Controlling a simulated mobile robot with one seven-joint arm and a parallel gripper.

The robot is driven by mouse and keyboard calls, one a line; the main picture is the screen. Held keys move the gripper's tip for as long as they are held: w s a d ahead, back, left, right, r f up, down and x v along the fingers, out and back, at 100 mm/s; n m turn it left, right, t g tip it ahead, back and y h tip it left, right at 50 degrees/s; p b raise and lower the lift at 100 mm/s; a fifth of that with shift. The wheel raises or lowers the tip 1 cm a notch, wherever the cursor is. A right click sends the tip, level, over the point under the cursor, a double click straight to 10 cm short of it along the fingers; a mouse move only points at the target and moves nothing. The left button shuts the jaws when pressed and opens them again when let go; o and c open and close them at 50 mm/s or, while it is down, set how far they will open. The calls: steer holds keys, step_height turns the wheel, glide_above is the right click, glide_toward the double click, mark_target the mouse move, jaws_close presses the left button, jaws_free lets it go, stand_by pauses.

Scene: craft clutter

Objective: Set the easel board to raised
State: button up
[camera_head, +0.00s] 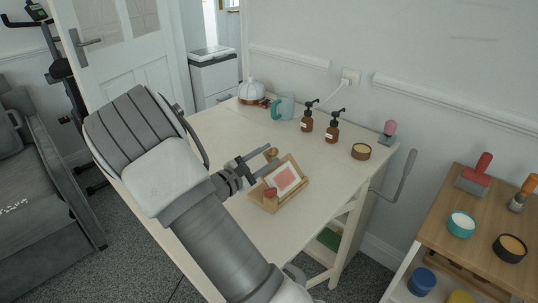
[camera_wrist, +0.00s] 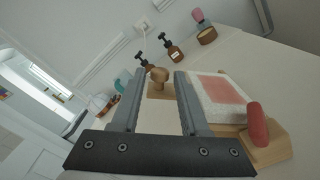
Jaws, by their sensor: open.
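The small wooden easel (camera_head: 262,200) stands on the pale table, carrying a white board with a pink patch (camera_head: 285,179). In the wrist view the board (camera_wrist: 220,92) lies right of my fingers; its exact tilt is hard to tell. A red knob (camera_wrist: 257,121) is at the easel's near corner, also seen in the head view (camera_head: 270,192). A round wooden knob (camera_wrist: 158,75) shows beyond and between my fingertips. My gripper (camera_head: 266,160) is open and empty, beside the easel's upper left side. I cannot tell whether a finger touches the easel.
On the table (camera_head: 237,141) behind stand a teal mug (camera_head: 286,106), a white domed object (camera_head: 251,91), two brown pump bottles (camera_head: 307,121) and a wooden bowl (camera_head: 361,151). A pink-topped item (camera_head: 388,131) is near the right edge. A side table (camera_head: 448,195) holds jars and brushes.

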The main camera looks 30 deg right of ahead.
steer(key=p+v, duration=0.2)
steer(key=v, duration=1.4)
steer(key=shift+a, duration=0.2)
steer(key=shift+s+d+r, duration=0.1)
steer(key=s+d+r+m+g+y, duration=0.2)
steer(key=s+r+m+g+y, duration=0.25)
steer(key=s, duration=0.45)
steer(key=s+d+r+m+g+y, duration=0.1)
steer(key=s+d+r+m+y, duration=0.1)
steer(key=s+r+m+y, duration=0.4)
steer(key=s+a+r+m+t+y+p, duration=0.1)
steer(key=s+a+r+t+y+p, duration=0.1)
steer(key=r+p, duration=0.6)
steer(key=s+a+r+m+t+y+p, duration=0.1)
steer(key=s+r+y+p, duration=0.3)
steer(key=r+p, duration=0.4)
step_height(320, 180, up, 3)
steer(key=shift+s+a+r+m+t, duration=0.2)
steer(key=shift+s+a+m+t, duration=0.2)
steer(key=shift+a+t, duration=0.45)
